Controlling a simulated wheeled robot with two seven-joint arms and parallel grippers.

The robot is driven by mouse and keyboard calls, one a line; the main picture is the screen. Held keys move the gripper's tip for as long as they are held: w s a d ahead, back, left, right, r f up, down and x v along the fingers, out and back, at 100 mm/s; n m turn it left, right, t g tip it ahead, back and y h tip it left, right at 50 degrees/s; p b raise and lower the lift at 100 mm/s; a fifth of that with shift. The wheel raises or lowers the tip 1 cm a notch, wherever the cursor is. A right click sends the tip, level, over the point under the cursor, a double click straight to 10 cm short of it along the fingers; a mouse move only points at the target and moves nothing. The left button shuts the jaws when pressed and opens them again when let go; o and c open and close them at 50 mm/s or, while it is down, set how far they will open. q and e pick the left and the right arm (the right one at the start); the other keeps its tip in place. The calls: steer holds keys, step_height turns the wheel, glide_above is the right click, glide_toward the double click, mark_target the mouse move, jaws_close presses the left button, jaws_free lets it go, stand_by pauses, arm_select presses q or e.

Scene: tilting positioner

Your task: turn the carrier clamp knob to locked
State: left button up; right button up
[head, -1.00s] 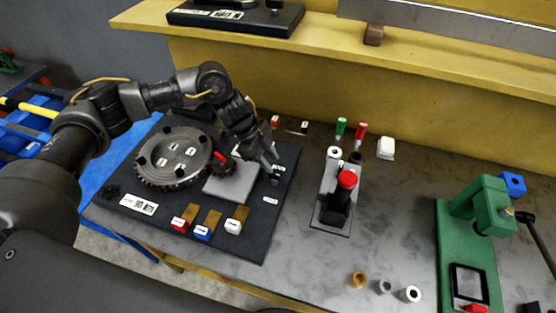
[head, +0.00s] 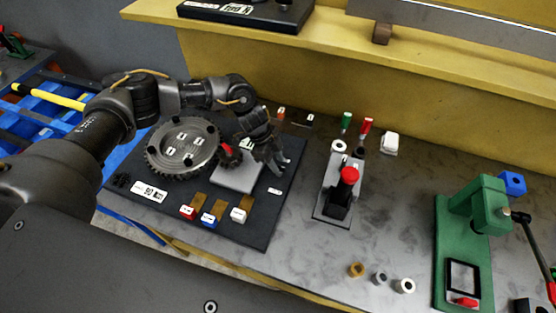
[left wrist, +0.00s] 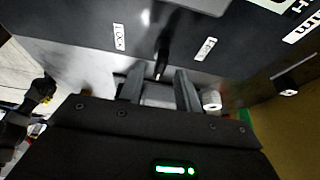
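The carrier clamp knob (left wrist: 162,50) is a small dark handle on the dark base plate (head: 255,222). In the left wrist view it lies between two white labels, the left one reading LOCK (left wrist: 119,37). My left gripper (head: 279,166) is over the plate's right part, beside the grey block (head: 240,178), and hides the knob in the head view. In the left wrist view the two fingers of the left gripper (left wrist: 160,88) stand apart, with the knob just beyond and between their tips. I cannot tell whether they touch it. My right gripper is in neither view.
A toothed round table (head: 183,147) sits on the plate's left, with a red-marked part (head: 230,153) beside it. Red, blue and white tabs line the front. A red-topped lever fixture (head: 349,176) and a green press (head: 480,210) stand right. Bench between them is mostly clear.

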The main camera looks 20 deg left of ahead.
arm_select(q)
steer(key=shift+x, duration=0.75)
jaws_close()
steer(key=shift+w+f+m+b, duration=0.15)
steer(key=shift+m+b, duration=0.15)
steer(key=shift+b, duration=0.3)
steer(key=m+g+b, duration=0.1)
steer(key=m+b, duration=0.2)
steer(key=b, duration=0.2)
steer(key=m+g+y+b, duration=0.1)
steer(key=m+b, duration=0.3)
steer(key=b, duration=0.1)
steer(key=shift+w+d+f+g+b, duration=0.1)
steer(key=shift+w+g+b, duration=0.05)
steer(key=shift+g+b, duration=0.15)
steer(key=shift+m+g+y+b, duration=0.3)
steer(key=shift+m+y+b, duration=0.25)
steer(key=shift+m, duration=0.65)
steer(key=shift+d+r+m+y+b, duration=0.1)
steer(key=shift+r+m+y+b, duration=0.2)
steer(key=shift+m, duration=0.6)
steer(key=m+y+b, duration=0.1)
steer(key=m, duration=0.2)
steer(key=m+y, duration=0.1)
steer(key=m, duration=0.1)
steer(key=shift+w+d+m+g+b, duration=0.1)
steer(key=shift+m+g+b, duration=0.25)
steer(key=shift+m+g, duration=0.05)
steer(key=shift+m, duration=0.3)
